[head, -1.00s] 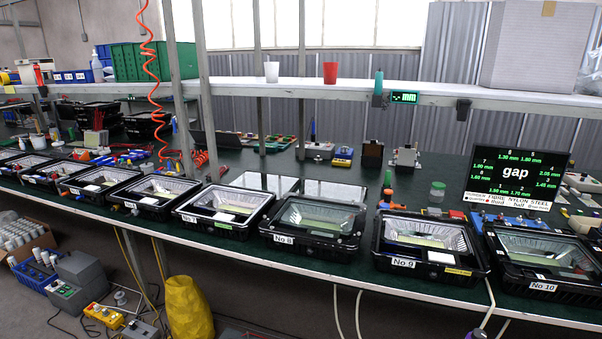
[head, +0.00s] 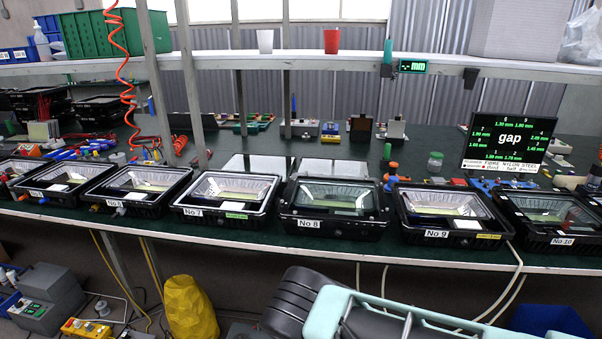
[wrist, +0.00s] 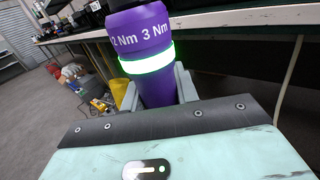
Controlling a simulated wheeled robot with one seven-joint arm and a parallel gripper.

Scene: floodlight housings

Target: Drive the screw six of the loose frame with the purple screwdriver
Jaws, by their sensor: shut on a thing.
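The purple screwdriver (wrist: 143,36) fills the top middle of the wrist view. It has a glowing green ring and torque marks of 2 Nm and 3 Nm. My gripper (wrist: 158,90) is shut on its handle; the screwdriver's tip is out of view. In the head view, the No 8 housing (head: 308,225) on the bench has a black frame with a glass pane sitting on it, seemingly the loose frame (head: 285,210). Its screws are too small to tell apart. My gripper and the screwdriver do not show in the head view.
Housings No 7 (head: 178,210) and No 9 (head: 405,230) flank No 8 closely along the bench's front edge. A gap display (head: 513,138) stands behind to the right, with green mm values. A shelf (head: 350,63) on posts spans the bench. A yellow sack (head: 190,310) stands below.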

